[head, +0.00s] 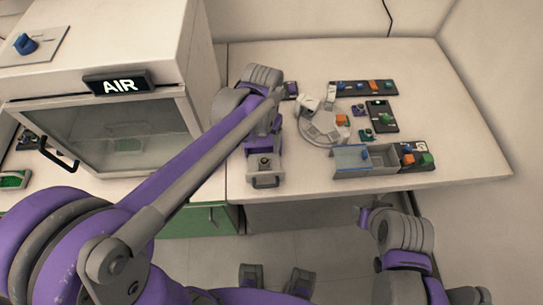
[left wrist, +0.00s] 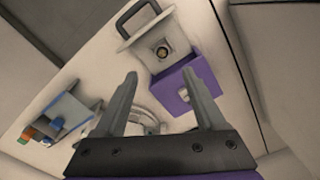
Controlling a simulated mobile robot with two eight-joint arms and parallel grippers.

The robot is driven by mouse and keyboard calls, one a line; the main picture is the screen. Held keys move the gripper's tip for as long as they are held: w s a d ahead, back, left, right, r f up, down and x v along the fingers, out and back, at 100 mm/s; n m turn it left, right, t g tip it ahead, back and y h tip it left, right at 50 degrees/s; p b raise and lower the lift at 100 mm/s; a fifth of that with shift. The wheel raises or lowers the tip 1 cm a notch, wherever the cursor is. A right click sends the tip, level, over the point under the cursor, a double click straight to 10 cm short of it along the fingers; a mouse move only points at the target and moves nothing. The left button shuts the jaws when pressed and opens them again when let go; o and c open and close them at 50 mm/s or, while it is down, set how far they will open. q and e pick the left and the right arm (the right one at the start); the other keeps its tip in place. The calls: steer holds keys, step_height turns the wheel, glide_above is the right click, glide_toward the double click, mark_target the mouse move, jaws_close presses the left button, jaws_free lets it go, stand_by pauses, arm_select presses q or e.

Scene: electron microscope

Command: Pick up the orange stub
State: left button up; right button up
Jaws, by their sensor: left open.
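Several orange pieces are in the head view, and I cannot tell which is the stub. One orange block (head: 342,120) is on the round grey stage (head: 313,129). Another orange piece (head: 408,148) is on a dark tray (head: 422,168) at the right, and a small one (head: 374,85) is on the back rack. My left gripper (left wrist: 158,73) is open and empty, its fingers apart above a purple box (left wrist: 206,72) with a grey handled front. An orange piece (left wrist: 27,133) shows far left in that view. My right arm's end (head: 368,216) is low right; its fingers are unclear.
A grey open box with a blue edge (head: 350,153) stands by the table's front edge. A dark rack (head: 381,116) and small coloured pieces lie behind it. A cabinet with an AIR sign (head: 118,83) stands left. The right side of the table (head: 460,120) is clear.

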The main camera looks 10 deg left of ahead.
mark_target(264, 160)
arm_select(q)
step_height(264, 160, down, 4)
steer(key=shift+s, duration=0.15)
steer(key=f, duration=0.6)
steer(key=shift+a+f+b, duration=0.2)
steer(key=shift+a+b, duration=0.05)
steer(key=shift+b, duration=0.05)
jaws_close()
